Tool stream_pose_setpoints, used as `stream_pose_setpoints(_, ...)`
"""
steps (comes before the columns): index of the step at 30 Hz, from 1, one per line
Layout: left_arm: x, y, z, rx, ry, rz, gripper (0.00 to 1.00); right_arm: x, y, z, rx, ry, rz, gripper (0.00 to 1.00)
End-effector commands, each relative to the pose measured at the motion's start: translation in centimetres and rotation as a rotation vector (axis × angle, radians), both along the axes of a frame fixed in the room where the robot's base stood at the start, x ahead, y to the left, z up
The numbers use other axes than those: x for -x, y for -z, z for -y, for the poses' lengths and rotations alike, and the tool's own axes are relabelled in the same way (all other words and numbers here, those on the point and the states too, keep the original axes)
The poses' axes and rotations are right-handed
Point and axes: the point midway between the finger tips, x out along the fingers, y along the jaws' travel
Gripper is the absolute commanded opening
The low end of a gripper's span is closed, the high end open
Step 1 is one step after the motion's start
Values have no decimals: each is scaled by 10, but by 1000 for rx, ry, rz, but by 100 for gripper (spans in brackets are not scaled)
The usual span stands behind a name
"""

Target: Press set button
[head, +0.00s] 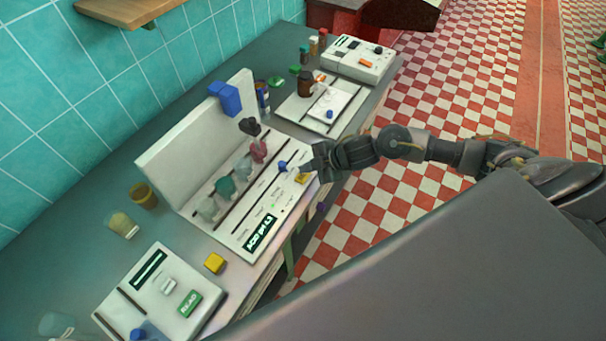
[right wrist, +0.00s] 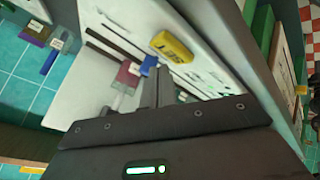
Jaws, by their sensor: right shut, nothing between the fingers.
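The yellow set button (head: 302,179), a small block, sits at the right end of the white panel of the middle device (head: 232,232). In the right wrist view the set button (right wrist: 171,46) carries dark lettering and lies just beyond my fingertips. My right gripper (head: 298,170) reaches in from the right, low over that end of the panel. Its fingers (right wrist: 156,78) are shut together and empty. A narrow gap shows between fingertips and button; I cannot tell whether they touch. A blue knob (head: 283,166) is beside the gripper. My left gripper is out of view.
The middle device has a green-lit display (head: 261,231) and a row of coloured vessels (head: 225,187). A second device with a green READ button (head: 190,303) stands at front left. A yellow cube (head: 214,263) lies between them. Bottles (head: 306,84) and another device (head: 358,60) stand behind.

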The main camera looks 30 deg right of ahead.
Motion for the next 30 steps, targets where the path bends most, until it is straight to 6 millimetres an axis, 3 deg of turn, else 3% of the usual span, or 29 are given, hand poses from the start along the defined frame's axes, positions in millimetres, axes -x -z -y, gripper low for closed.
stream_pose_setpoints(30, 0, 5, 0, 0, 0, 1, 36, 0, 11, 0, 0, 0, 0, 0)
